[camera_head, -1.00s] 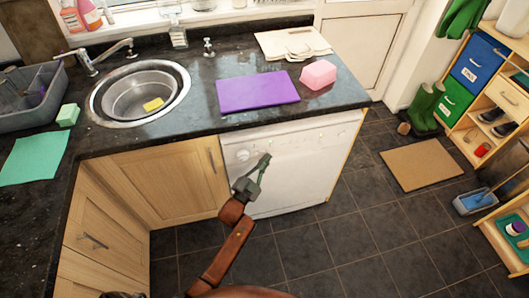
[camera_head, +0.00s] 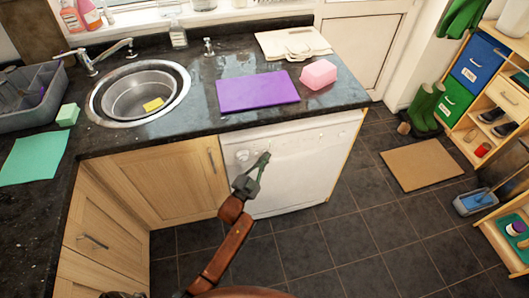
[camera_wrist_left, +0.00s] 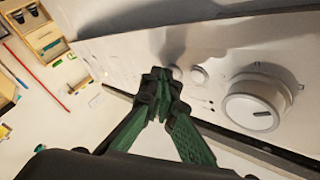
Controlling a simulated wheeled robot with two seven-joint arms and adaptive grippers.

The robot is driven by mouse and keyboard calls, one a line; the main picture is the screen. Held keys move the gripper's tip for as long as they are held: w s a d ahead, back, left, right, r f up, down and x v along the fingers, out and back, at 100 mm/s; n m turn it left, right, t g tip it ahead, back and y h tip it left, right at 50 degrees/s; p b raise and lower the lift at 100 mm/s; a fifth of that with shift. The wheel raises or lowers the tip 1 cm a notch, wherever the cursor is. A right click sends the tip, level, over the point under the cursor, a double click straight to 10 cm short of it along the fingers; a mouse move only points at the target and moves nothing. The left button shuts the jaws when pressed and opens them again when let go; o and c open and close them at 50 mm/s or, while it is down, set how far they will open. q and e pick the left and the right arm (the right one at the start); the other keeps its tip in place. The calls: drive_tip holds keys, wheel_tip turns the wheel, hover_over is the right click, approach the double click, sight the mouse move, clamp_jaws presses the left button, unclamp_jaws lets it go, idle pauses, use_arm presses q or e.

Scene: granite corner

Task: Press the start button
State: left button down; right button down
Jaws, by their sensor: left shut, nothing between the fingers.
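The white dishwasher (camera_head: 300,180) stands under the worktop, its control strip along the top of the door. In the left wrist view its large round dial (camera_wrist_left: 255,108) is at the right, with a small round button (camera_wrist_left: 198,75) left of it. Another small round button (camera_wrist_left: 177,72) shows right beside my fingertips, partly hidden. No readable label tells which is the start button. My left gripper (camera_head: 266,157) is shut and empty, its tips close in front of the panel; it also shows in the left wrist view (camera_wrist_left: 158,78). I cannot tell whether the tips touch. My right gripper is not in view.
The dark worktop (camera_head: 205,125) overhangs the dishwasher and carries a purple board (camera_head: 258,91) and a pink block (camera_head: 318,74). A wooden cupboard door (camera_head: 165,185) adjoins on the left. The tiled floor (camera_head: 350,230) to the right is clear up to a brown mat (camera_head: 421,165).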

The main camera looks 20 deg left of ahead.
use_arm(q)
drive_tip(key=shift+s+d+p, duration=0.45)
drive_tip(key=shift+s+d, duration=0.05)
drive_tip(key=shift+s, duration=0.3)
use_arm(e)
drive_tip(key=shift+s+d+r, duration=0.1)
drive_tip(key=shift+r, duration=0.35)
use_arm(q)
drive_tip(key=s+d+p, duration=0.1)
drive_tip(key=s, duration=0.1)
drive_tip(key=s+d+p, duration=0.1)
drive_tip(key=s, duration=0.1)
drive_tip(key=shift+d, duration=0.4)
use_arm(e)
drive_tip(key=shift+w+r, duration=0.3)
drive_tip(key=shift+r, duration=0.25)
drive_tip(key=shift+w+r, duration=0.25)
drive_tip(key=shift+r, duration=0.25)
use_arm(q)
drive_tip(key=shift+f, duration=0.1)
